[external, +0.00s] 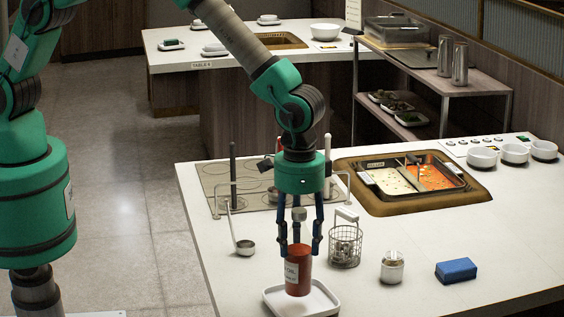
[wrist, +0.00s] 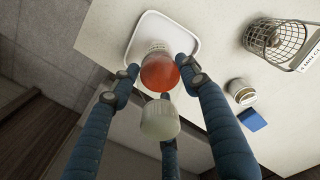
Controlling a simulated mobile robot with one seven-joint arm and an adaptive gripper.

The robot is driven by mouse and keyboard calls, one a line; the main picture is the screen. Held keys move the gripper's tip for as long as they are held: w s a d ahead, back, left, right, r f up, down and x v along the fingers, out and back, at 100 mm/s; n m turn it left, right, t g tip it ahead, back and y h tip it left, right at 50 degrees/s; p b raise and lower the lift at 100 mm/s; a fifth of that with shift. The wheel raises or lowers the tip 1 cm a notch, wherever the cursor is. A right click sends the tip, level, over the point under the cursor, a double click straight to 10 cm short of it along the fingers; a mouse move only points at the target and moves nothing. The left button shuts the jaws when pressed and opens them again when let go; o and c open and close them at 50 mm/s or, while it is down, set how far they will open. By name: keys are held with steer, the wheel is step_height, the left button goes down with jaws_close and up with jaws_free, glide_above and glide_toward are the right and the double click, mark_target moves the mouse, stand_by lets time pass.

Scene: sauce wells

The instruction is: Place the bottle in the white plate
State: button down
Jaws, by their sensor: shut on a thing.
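The bottle (external: 298,274) is red-brown with a pale label and a light cap. My gripper (external: 299,247) is shut on it and holds it upright, with fingers around its sides. The white plate (external: 322,305) is a square, shallow dish near the table's front edge. The bottle's lower end overlaps the plate in the external view; I cannot tell whether it touches. In the wrist view the bottle (wrist: 160,73) is between my fingers, its cap towards the camera, and the plate (wrist: 139,40) lies beyond it, partly hidden.
A wire basket (external: 345,244) stands just right of my gripper. A small jar (external: 392,267) and a blue block (external: 456,270) are further right. A ladle (external: 243,246) lies to the left. Food wells (external: 405,183) are behind; the table's front right is clear.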

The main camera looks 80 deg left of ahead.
mark_target(303, 211)
steer(key=shift+w+d, duration=0.25)
steer(key=shift+w, duration=0.1)
steer(key=shift+f+b, duration=0.3)
steer(key=shift+f, duration=1.55)
steer(key=c, duration=0.9)
jaws_free()
step_height(303, 211, up, 12)
steer(key=shift+r+p, duration=0.1)
steer(key=shift+p, duration=0.6)
